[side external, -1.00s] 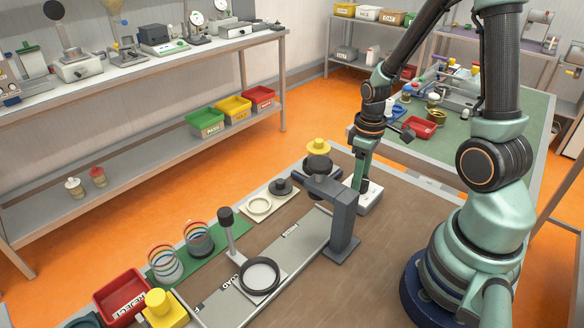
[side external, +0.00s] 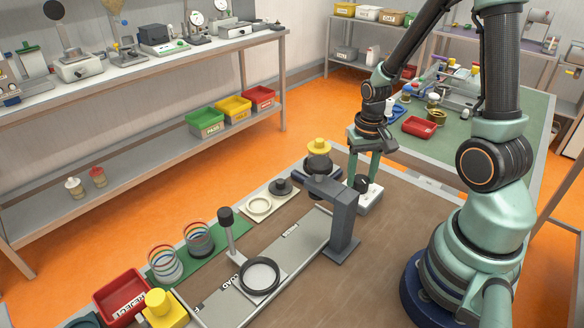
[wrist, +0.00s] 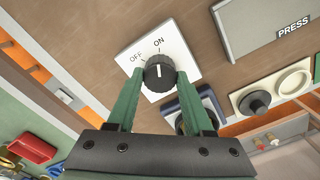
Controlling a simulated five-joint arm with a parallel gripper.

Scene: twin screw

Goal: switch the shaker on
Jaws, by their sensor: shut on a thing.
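A white switch box (side external: 369,201) with a dark round knob (side external: 362,184) stands on the brown bench, right of the grey arch. In the wrist view the white plate (wrist: 181,52) reads OFF at left and ON at top. The knob (wrist: 159,73) carries a white mark that points up, towards ON. My gripper (wrist: 155,80) has its green fingers on either side of the knob, shut on it; it also shows in the side view (side external: 363,172). A dark device with a yellow top (side external: 319,155) stands behind the arch; I cannot tell whether it is the shaker.
A black ring (side external: 260,276), a post (side external: 229,230), wire coils and a red REJECT tray (side external: 123,295) lie further left. Bare brown bench lies in front.

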